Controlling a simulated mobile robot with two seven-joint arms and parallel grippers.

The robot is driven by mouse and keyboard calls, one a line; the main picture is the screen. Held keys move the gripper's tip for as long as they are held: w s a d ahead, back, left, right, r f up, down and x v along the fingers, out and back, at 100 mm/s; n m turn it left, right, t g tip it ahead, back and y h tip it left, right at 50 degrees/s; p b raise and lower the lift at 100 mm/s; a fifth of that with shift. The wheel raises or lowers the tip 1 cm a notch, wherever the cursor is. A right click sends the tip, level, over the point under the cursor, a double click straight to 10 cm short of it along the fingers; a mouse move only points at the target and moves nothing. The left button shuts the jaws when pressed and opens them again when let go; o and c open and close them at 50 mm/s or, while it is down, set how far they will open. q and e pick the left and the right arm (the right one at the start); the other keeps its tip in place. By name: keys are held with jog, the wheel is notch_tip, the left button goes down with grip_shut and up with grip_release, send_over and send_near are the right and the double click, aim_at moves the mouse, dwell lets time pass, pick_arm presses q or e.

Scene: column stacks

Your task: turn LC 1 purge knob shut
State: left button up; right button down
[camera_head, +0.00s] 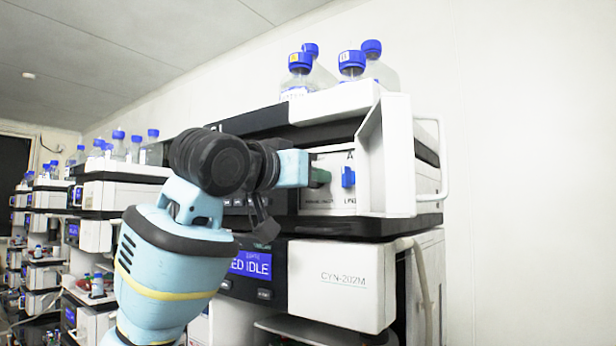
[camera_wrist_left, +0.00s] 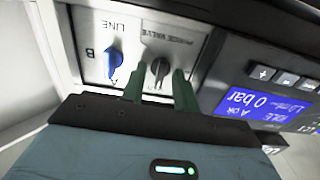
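The dark purge knob (camera_wrist_left: 158,67) sits under a "PURGE VALVE" label on a white panel (camera_wrist_left: 183,42), upside down in the left wrist view. My left gripper (camera_wrist_left: 157,80) has its two green fingers apart, one on each side of the knob in that view, with a gap showing. I cannot tell whether either finger touches the knob. In the head view the left gripper (camera_head: 319,177) reaches into the open-fronted module from the left, and its fingers and arm hide the purge knob. My right gripper is in neither view.
A blue line knob (camera_head: 348,177) is close beside the fingers; it also shows in the left wrist view (camera_wrist_left: 113,63). An open white door (camera_head: 386,157) stands just right. A blue display (camera_wrist_left: 262,103) reads 0 bar. Blue-capped bottles (camera_head: 352,64) stand on top.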

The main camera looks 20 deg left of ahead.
pick_arm(q)
jog(key=shift+s, duration=0.1)
jog(key=v, duration=0.7)
jog(key=shift+s+a, duration=0.15)
jog(key=shift+s, duration=0.1)
dwell(0.4)
